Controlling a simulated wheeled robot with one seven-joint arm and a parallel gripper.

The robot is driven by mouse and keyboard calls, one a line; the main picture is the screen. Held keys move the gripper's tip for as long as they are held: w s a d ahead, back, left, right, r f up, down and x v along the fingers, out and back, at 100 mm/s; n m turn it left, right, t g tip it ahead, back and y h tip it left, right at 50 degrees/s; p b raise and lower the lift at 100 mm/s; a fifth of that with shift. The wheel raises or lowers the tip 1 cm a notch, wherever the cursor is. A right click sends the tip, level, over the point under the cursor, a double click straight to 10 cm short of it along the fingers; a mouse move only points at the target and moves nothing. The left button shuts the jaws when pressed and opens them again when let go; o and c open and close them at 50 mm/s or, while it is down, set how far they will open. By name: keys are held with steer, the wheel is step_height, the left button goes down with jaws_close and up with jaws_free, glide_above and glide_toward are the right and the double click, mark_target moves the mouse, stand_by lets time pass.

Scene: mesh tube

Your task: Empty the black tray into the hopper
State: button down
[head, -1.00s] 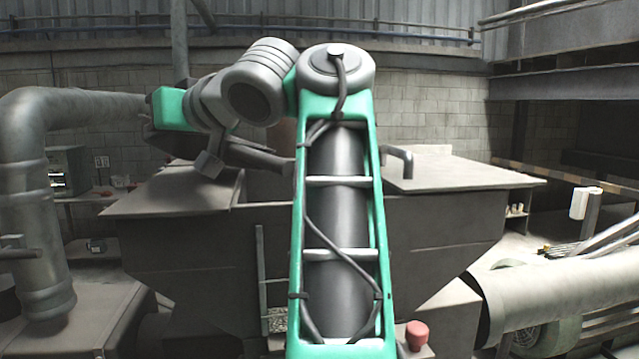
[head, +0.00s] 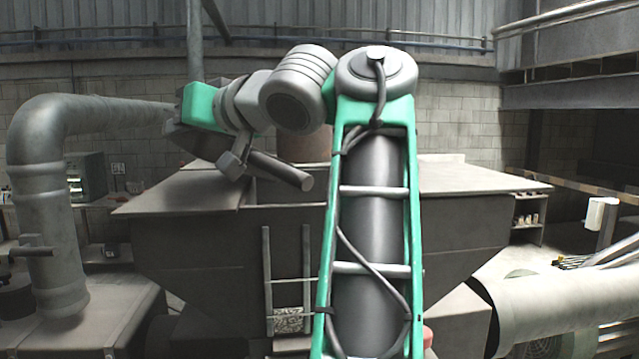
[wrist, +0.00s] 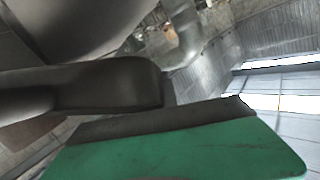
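The hopper (head: 200,235) is the big dark grey bin with sloping walls across the middle of the head view. My arm hides part of its right half. My gripper (head: 188,128) is at the left end of my arm, over the hopper's rear left edge. A dark piece shows under its green end, and a dark round bar (head: 282,170) sticks out to the right below my wrist. I cannot tell whether these belong to the black tray. In the wrist view, a dark rounded bar (wrist: 100,85) lies close to a green, dark-edged slab. Whether the gripper is shut on it is unclear.
A thick grey pipe (head: 40,200) bends down left of the hopper. A pale duct (head: 560,300) runs out at the lower right. A red knob (head: 428,336) is partly hidden by my arm. A wall and railing stand behind.

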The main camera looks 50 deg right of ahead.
steer(key=shift+s+r, duration=0.2)
steer(key=shift+d+r, duration=0.1)
steer(key=shift+d, duration=0.2)
steer(key=shift+m+t, duration=0.6)
steer(key=shift+m, duration=0.2)
steer(key=shift+s+d+r+p, duration=0.35)
steer(key=shift+s+d+r, duration=0.05)
steer(key=shift+d+r, duration=0.3)
steer(key=shift+s+d+r+p, duration=0.3)
steer(key=shift+s+d+r, duration=0.1)
steer(key=shift+d+r, duration=0.25)
steer(key=shift+s+d+r+m+t+y+p, duration=0.15)
steer(key=shift+s+d+r+m+t, duration=0.15)
steer(key=shift+d+r, duration=0.3)
steer(key=shift+s+d+r+m+t+y+p, duration=0.2)
steer(key=shift+d+r+m, duration=0.25)
steer(key=shift+r, duration=0.15)
steer(key=shift+s+d+r+m+t, duration=0.25)
steer(key=shift+d+r+m, duration=0.15)
steer(key=shift+d+r, duration=0.1)
steer(key=shift+s+d+r+m+t, duration=0.25)
steer(key=shift+d+r+m, duration=0.1)
steer(key=shift+d+r, duration=0.15)
